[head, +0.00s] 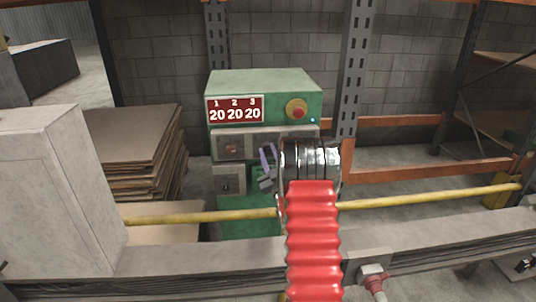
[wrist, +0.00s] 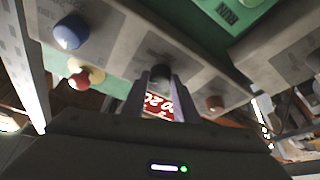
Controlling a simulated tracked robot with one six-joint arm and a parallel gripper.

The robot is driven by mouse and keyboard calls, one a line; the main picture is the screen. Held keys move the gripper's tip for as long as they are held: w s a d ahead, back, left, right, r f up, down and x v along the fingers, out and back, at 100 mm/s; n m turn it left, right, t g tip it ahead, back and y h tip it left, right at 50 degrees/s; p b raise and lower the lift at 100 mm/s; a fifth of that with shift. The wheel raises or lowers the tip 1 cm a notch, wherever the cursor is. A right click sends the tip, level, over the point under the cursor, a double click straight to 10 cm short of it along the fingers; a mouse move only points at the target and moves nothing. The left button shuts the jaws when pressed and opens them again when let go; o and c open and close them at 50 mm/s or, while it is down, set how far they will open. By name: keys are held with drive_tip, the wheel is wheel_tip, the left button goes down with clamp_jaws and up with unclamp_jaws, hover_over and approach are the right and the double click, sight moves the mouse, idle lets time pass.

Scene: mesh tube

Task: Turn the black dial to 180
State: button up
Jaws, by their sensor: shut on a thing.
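The black dial (wrist: 160,73) is in the wrist view, on a grey panel between the tips of my gripper (wrist: 161,88). The two slim purple fingers are closed on its sides. In the head view my gripper (head: 266,166) is in front of the green machine (head: 264,82), at its grey control boxes, and the dial is hidden there. The machine's red display (head: 234,109) reads 20 under each of 1, 2 and 3. The angle of the dial cannot be read.
In the wrist view a blue knob (wrist: 70,32), a red knob (wrist: 80,82) and a brownish knob (wrist: 215,103) are near the dial. A red button (head: 298,110) is on the machine. A yellow rail (head: 405,200) crosses in front; stacked boards (head: 133,150) stand left.

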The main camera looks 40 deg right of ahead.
drive_tip(key=m+h, duration=0.1)
drive_tip(key=m, duration=0.1)
drive_tip(key=m+g+h, duration=0.1)
drive_tip(key=m, duration=0.1)
drive_tip(key=f+m+h, duration=0.1)
drive_tip(key=m, duration=0.2)
drive_tip(key=shift+w+a+g+h, duration=0.15)
drive_tip(key=shift+a+g+h, duration=0.1)
drive_tip(key=shift+g+h, duration=0.05)
drive_tip(key=o, duration=0.8)
drive_tip(key=shift+o, duration=1.3)
drive_tip(key=shift+r, duration=0.25)
drive_tip(key=v, duration=1.3)
drive_tip(key=shift+s+a+f, duration=0.25)
